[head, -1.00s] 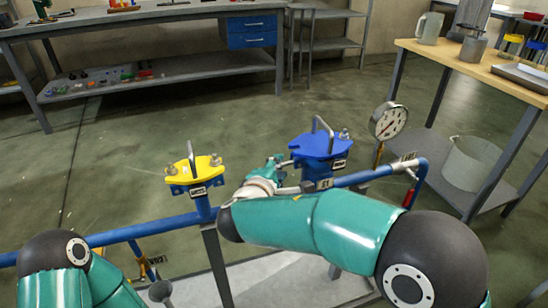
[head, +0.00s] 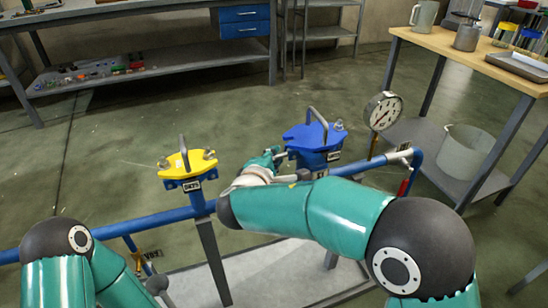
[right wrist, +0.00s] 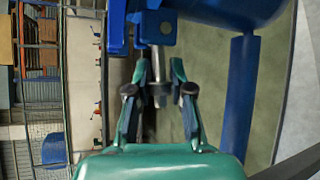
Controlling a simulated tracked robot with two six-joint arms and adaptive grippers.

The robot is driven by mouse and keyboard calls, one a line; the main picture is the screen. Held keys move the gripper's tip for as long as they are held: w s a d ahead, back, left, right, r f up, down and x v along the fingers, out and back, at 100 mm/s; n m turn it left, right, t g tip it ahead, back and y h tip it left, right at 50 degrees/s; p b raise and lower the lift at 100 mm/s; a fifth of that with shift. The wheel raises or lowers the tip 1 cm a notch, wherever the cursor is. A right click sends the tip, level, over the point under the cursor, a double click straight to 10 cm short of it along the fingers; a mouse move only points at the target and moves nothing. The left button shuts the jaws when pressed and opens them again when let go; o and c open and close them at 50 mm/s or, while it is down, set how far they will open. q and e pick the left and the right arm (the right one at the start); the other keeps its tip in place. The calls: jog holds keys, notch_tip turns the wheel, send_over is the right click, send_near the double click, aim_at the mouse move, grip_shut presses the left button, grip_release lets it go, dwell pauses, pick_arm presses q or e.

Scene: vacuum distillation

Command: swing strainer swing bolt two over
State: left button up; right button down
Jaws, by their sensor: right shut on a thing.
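The strainer with the blue lid (head: 308,138) stands on the blue pipe run, with an upright handle on top. One swing bolt with a metal nut (head: 338,125) stands upright at the lid's right side. My right gripper (head: 282,154) is at the lid's left side, partly hidden behind my own arm. In the right wrist view, my right gripper (right wrist: 159,80) is shut on a metal swing bolt (right wrist: 157,60), which hangs from a blue lug. Only upper links of my left arm show in the head view; its gripper is out of frame.
A yellow-lidded strainer (head: 185,165) stands left on the same blue pipe (head: 150,228). A pressure gauge (head: 384,111) rises just right of the blue lid. A wooden-topped table (head: 460,58) and a bucket (head: 466,150) are at right. Floor behind the strainers is clear.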

dwell(0.8)
jog(key=shift+r+m+g+y+b, duration=0.55)
jog(key=shift+m+g+y, duration=0.15)
jog(key=shift+m+y, duration=0.15)
jog(key=shift+d+r+m+g+y, duration=0.3)
jog(key=shift+r+m+g+y, duration=0.4)
jog(key=shift+m+y, duration=0.35)
jog(key=c, duration=1.2)
grip_release()
jog(key=shift+w, duration=0.1)
jog(key=shift+c, duration=0.2)
jog(key=shift+r, duration=0.1)
jog(key=v, duration=0.7)
jog(key=shift+s, duration=0.45)
